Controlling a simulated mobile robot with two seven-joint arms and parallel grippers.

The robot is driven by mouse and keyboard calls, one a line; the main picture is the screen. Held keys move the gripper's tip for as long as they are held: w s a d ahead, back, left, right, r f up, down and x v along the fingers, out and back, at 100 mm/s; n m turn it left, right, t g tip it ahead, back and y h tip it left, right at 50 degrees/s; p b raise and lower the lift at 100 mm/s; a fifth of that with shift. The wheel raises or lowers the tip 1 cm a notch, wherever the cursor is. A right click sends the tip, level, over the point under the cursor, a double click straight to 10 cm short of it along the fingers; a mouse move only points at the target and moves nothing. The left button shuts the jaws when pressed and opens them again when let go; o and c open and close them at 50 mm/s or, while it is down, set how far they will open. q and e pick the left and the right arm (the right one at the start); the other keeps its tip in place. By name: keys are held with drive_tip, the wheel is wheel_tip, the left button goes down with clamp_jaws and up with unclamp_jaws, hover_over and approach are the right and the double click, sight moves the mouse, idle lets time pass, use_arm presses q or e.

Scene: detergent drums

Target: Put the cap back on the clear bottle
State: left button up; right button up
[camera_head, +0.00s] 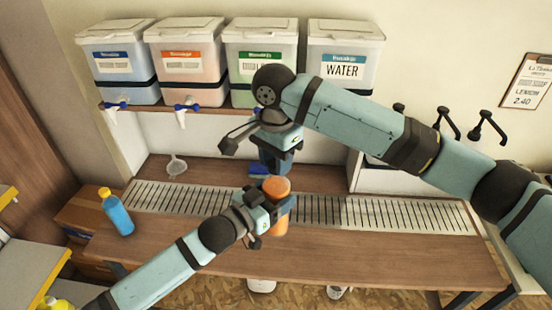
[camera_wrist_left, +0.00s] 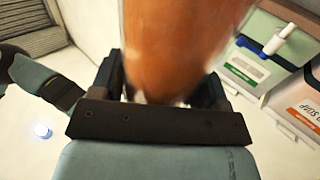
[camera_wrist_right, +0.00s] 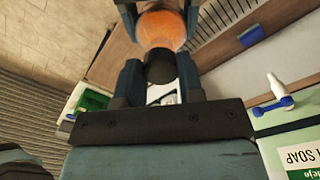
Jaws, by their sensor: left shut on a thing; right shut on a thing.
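The clear bottle (camera_head: 277,187), filled with orange liquid, is upright above the counter. My left gripper (camera_head: 274,208) is shut around its side. The bottle fills the top middle of the left wrist view (camera_wrist_left: 178,45). My right gripper (camera_head: 275,163) points down just above the bottle. In the right wrist view, a dark round cap (camera_wrist_right: 160,69) is between the fingers of my right gripper (camera_wrist_right: 160,80), with the orange bottle (camera_wrist_right: 163,30) right beyond it. The cap is hidden in the head view. I cannot tell whether cap and bottle touch.
Several drums with taps, including the water drum (camera_head: 343,65), stand on a shelf behind. A white scoop (camera_head: 176,166) and a slotted drain (camera_head: 400,214) lie behind the grippers.

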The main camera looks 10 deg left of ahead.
drive_tip(key=m, duration=0.7)
drive_tip(key=shift+a, duration=0.1)
drive_tip(key=m, duration=0.4)
drive_tip(key=shift+m, duration=0.3)
drive_tip(key=o, duration=0.9)
drive_tip(key=shift+r, duration=2.25)
drive_tip(key=shift+c, duration=0.3)
